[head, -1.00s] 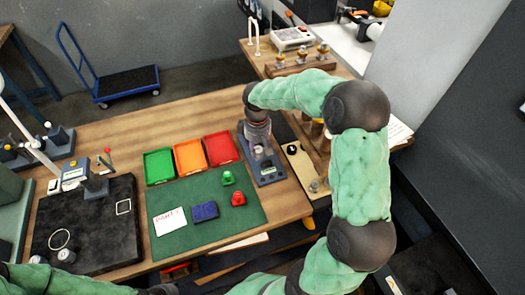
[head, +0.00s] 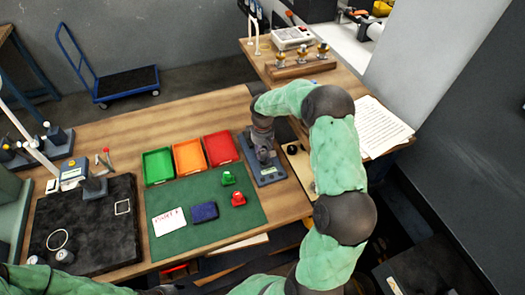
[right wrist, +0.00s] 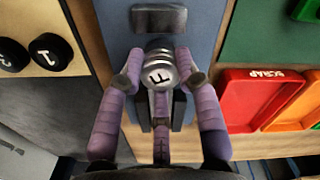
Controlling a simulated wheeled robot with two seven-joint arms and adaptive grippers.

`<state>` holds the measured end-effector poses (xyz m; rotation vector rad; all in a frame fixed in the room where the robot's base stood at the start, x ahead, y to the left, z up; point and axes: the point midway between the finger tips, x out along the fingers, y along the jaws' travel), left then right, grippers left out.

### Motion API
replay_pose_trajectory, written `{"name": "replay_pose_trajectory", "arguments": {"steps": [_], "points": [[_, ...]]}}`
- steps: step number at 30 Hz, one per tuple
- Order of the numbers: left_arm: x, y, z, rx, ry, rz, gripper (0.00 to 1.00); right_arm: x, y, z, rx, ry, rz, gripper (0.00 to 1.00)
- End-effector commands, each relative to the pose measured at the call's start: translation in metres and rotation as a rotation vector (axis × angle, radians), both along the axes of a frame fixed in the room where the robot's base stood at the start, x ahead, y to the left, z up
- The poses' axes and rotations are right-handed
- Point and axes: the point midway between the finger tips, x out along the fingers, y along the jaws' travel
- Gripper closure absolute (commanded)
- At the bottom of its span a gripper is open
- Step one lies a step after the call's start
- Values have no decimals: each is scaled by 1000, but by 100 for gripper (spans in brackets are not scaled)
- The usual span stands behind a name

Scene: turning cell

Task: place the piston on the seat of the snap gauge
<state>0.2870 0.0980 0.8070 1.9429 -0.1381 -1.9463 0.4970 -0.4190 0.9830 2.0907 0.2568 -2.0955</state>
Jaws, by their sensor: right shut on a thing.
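The piston (right wrist: 158,73) is a short shiny metal cylinder with a dark F on its top face. In the right wrist view my right gripper (right wrist: 159,80) is shut on it, one purple finger on each side. The snap gauge (head: 269,177) has a blue-grey base near the table's right end; its base also fills the middle of the right wrist view (right wrist: 205,30). The piston is over the gauge's dark upright parts (right wrist: 178,110). Its underside and the seat are hidden, so I cannot tell whether they touch. My left gripper is not clearly visible.
Green (head: 158,166), orange (head: 188,156) and red (head: 220,148) trays stand left of the gauge. A green mat (head: 180,240) holds a card, a blue block and small red and green pieces. A light board with black knobs (right wrist: 45,50) lies right of the gauge in the head view.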

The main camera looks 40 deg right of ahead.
Motion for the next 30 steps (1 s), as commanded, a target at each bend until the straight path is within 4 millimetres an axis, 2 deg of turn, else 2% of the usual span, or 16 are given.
{"name": "replay_pose_trajectory", "arguments": {"steps": [9, 10, 12, 26, 30], "points": [[0, 0, -2, 0, 0, 0, 60, 0, 0, -3, 0, -2, -1, 100], [0, 0, -2, 0, 0, 0, 60, 0, 0, -2, -1, -1, -1, 60], [0, 0, -2, 0, 0, 0, 60, 0, 0, -2, -1, -1, -1, 42], [0, 0, -1, 0, 0, 0, 60, 1, 0, -1, 0, -2, -1, 42], [0, 0, 1, 0, 0, 0, 60, 1, -1, 8, -2, -5, -2, 42]]}}
